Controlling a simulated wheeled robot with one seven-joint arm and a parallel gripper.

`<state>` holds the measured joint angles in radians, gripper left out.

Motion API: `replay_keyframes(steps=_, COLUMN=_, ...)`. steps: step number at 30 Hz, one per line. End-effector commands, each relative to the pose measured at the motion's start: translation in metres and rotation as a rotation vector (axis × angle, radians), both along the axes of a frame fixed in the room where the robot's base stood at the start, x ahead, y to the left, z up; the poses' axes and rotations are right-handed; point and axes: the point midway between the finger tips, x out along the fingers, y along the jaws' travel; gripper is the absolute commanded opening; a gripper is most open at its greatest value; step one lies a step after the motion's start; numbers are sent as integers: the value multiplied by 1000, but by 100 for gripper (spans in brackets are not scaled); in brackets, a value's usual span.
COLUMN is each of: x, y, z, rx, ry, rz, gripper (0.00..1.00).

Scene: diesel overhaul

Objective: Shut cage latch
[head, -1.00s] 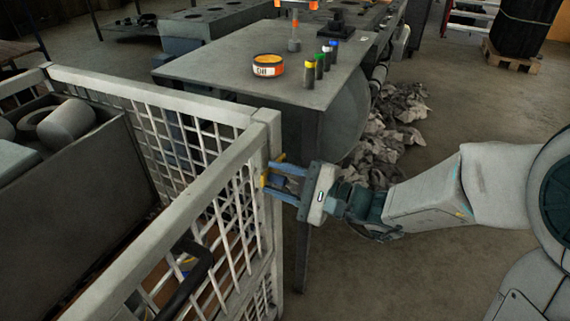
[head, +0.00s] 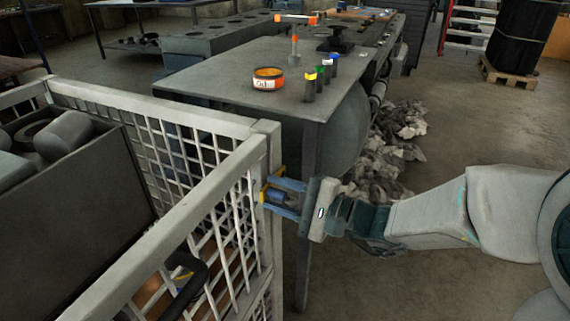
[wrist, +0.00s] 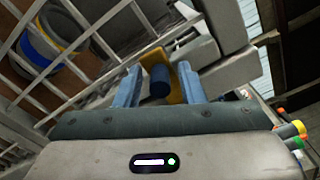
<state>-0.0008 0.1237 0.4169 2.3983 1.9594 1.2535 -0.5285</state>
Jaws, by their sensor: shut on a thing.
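The cage (head: 160,115) is a pale wire-mesh box at the left in the head view. Its yellow latch (head: 264,194) sits on the corner post, and shows in the wrist view as a yellow plate (wrist: 177,88) with a dark blue knob (wrist: 160,80). My gripper (head: 272,194) reaches this corner from the right. In the wrist view its two blue fingers (wrist: 160,88) stand on either side of the knob, shut on the latch. The fingers hide part of the latch in the head view, and I cannot tell there whether it is fully engaged.
A dark bin (head: 70,210) with grey parts stands inside the cage. Just behind the corner is a grey workbench (head: 230,85) with an orange tin (head: 267,78) and several coloured-cap tubes. Rags (head: 385,160) lie on the floor beyond.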

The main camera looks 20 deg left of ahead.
Motion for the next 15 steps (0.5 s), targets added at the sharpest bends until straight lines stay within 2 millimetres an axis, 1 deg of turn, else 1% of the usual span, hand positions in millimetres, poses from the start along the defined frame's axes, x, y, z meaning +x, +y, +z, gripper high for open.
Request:
replay_keyframes(steps=1, x=-2, y=0, z=-7, rx=-8, ry=0, rz=3, gripper=9)
replay_keyframes(steps=2, x=-2, y=0, z=-5, rx=-8, ry=2, rz=4, gripper=40)
replay_keyframes(steps=15, x=0, y=0, z=-1, rx=-2, ry=-5, rz=1, gripper=40)
